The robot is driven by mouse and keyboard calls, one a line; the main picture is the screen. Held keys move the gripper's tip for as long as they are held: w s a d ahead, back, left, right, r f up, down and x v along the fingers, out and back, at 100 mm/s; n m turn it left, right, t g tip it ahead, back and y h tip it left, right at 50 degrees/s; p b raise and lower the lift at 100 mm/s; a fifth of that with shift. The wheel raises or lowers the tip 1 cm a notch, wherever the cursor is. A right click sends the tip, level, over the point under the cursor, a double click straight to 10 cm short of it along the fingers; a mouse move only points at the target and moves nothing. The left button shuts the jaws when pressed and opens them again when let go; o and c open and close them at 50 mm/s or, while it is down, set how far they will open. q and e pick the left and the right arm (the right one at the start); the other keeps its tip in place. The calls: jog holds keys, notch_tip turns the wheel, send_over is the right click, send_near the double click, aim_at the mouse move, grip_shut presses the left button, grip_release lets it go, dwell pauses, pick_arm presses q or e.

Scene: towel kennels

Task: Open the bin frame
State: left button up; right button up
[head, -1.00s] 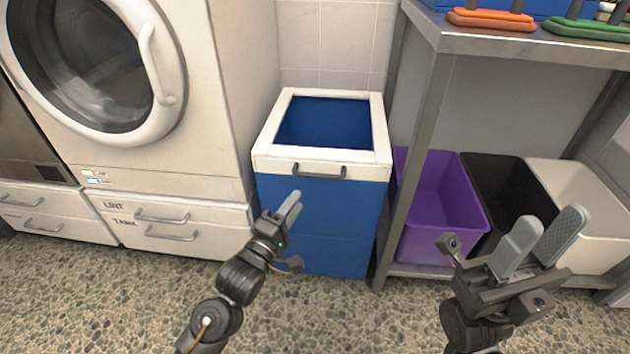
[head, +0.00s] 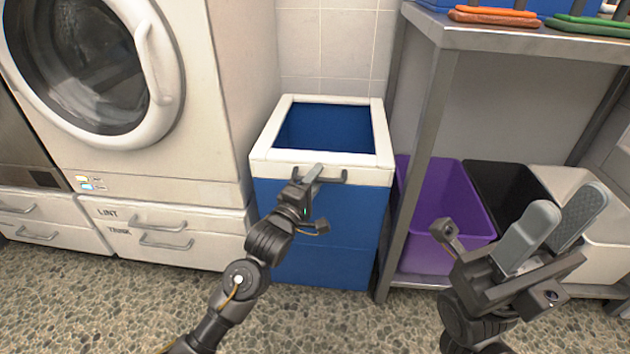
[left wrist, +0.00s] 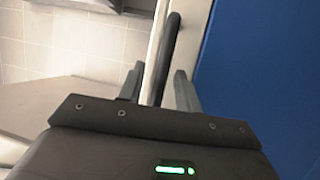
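The bin is a blue box (head: 330,235) with a white top frame (head: 270,140) around an opening. A dark bar handle (head: 335,178) is on the frame's front face; its middle is partly hidden by my left gripper (head: 313,175). In the left wrist view, the handle (left wrist: 170,45) runs between the two parted fingers of my left gripper (left wrist: 158,88), and neither finger is clearly pressed on it. The white frame appears level with the bin's top. My right gripper (head: 566,208) is open and empty, in front of the shelf at right.
A white dryer (head: 215,130) with drawers below stands left of the bin. A metal shelf post (head: 415,160) is close on its right, with purple (head: 450,200), black (head: 500,188) and white tubs beyond. Speckled floor (head: 120,300) is free in front.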

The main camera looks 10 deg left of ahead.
pick_arm(q)
grip_shut()
